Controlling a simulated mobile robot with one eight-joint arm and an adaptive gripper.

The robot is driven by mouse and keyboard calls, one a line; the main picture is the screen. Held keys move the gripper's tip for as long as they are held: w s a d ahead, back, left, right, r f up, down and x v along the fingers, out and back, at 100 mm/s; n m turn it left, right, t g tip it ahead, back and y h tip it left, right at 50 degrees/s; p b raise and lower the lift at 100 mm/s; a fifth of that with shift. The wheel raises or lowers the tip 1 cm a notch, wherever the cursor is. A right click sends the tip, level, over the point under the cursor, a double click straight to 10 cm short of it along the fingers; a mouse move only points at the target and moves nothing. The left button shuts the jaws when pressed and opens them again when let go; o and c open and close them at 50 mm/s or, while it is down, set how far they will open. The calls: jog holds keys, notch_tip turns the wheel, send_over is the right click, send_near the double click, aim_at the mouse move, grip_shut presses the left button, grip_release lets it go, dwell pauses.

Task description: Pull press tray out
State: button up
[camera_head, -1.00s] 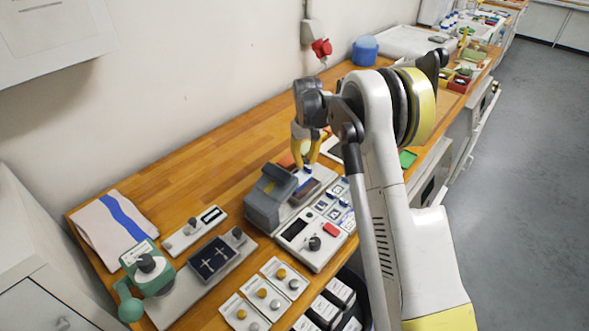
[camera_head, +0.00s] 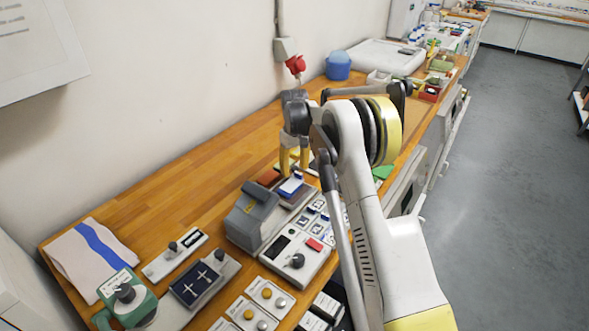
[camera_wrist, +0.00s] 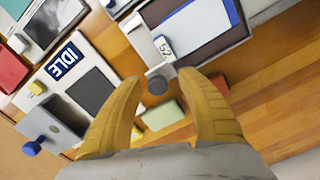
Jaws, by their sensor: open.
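The heat press (camera_head: 254,214) is a grey box with a dark hood on the bench. Its press tray (camera_head: 304,194) sticks out at the hood's right side and bears a white patch with a blue edge (camera_head: 290,187). In the wrist view the tray (camera_wrist: 199,51) shows dark brown with a pale rim, and a tag reads 52. A dark round knob (camera_wrist: 157,85) stands at the tray's near edge, between my open fingertips. My gripper (camera_head: 293,168), with yellow fingers, points down at the tray's far end. It also shows in the wrist view (camera_wrist: 163,78). I cannot tell whether it touches the knob.
A control panel (camera_head: 294,258) with a red button and dial stands in front of the press. A folded cloth (camera_head: 93,258) and green device (camera_head: 127,296) lie left. Bare bench (camera_head: 180,180) runs behind.

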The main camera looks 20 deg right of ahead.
notch_tip(320, 180, up, 12)
dwell(0.4)
dwell(0.3)
jog(key=s+a+r+m+t+b, duration=0.1)
jog(key=s+a+r+t, duration=0.3)
jog(key=s, duration=0.6)
jog(key=s+a+r+b, duration=0.2)
jog(key=s+r, duration=0.5)
jog(key=s, duration=0.2)
jog(key=s+a+f+t, duration=0.1)
jog(key=s+f, duration=0.2)
jog(key=s, duration=0.3)
jog(key=s+a+f+t+b, duration=0.1)
jog(key=s+f, duration=0.2)
jog(key=s, duration=0.4)
jog(key=s+a+f+m+t, duration=0.1)
jog(key=s+f, duration=0.2)
jog(key=s, duration=0.4)
jog(key=shift+s+a+f+b, duration=0.2)
jog(key=shift+s+a+b, duration=0.05)
jog(key=shift+a+b, duration=0.15)
